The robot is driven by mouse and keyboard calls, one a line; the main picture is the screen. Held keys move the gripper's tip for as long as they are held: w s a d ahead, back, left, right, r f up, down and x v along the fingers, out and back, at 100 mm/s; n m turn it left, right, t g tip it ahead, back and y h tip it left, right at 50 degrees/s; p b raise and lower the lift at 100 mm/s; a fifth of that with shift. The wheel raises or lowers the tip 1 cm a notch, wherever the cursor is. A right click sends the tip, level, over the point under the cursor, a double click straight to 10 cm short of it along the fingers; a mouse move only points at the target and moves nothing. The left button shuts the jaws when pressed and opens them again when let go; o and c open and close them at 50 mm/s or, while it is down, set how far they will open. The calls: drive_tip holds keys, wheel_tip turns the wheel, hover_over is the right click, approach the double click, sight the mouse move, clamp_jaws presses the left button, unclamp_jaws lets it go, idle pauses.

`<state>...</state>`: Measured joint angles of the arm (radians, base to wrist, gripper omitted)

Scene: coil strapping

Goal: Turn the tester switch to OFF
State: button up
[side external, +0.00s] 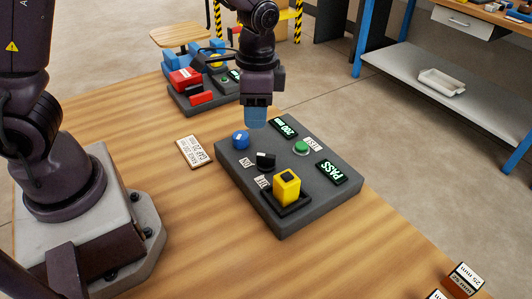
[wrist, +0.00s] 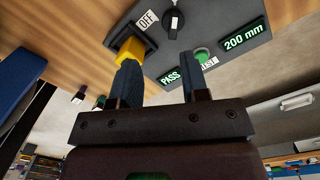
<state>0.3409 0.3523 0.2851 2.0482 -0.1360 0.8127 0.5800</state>
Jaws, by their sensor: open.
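The grey tester box (side external: 232,178) lies on the wooden table. Its black rotary switch (side external: 265,161) sits between the blue knob and the yellow block. Small white labels lie beside the switch. In the wrist view the switch (wrist: 174,21) shows a white pointer mark, with the OFF label (wrist: 146,21) to its left. I cannot tell clearly which label the pointer faces. My gripper (side external: 256,118) is open and empty, above the box's far edge. In the wrist view its two fingers (wrist: 163,80) are apart, and the switch is beyond them, touching neither.
On the box are a blue knob (side external: 240,139), a green button (side external: 301,147), a yellow block (side external: 287,187), a lit "200 mm" display (side external: 284,128) and a lit PASS display (side external: 331,172). A white card (side external: 193,152) lies left. A red-and-black device (side external: 190,90) stands behind.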

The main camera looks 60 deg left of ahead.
sight(266, 155)
drive_tip(key=f+m, duration=0.1)
drive_tip(key=f, duration=0.3)
drive_tip(key=w+f, duration=0.1)
drive_tip(key=f, duration=0.3)
drive_tip(key=w+f+m, duration=0.1)
drive_tip(key=f, duration=0.4)
drive_tip(key=shift+w+a+m+t, duration=0.1)
drive_tip(key=shift+w+m+t, duration=0.15)
drive_tip(key=shift+m+t, duration=0.05)
clamp_jaws()
